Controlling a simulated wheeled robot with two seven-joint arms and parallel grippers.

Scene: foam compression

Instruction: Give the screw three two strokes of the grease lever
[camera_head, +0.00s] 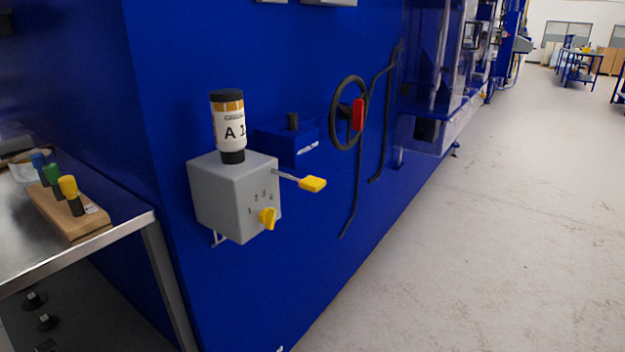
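A grey grease box (225,195) is mounted on the blue machine wall. A grease cartridge (228,122) with a black cap and a label reading "A 1" stands upright on top of it. The grease lever (312,184), a thin rod with a yellow handle, sticks out to the right from the box. A yellow selector knob (268,217) sits on the box's front face, with small numbers around it. The knob's exact setting is too small to tell. Neither of my grippers is in view, and nothing touches the lever.
A black handwheel with a red grip (358,114) and black pipes are on the wall to the right. A steel table (120,222) at the left holds a wooden block (62,212) with blue, green and yellow-topped pieces. The grey floor (480,240) at the right is clear.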

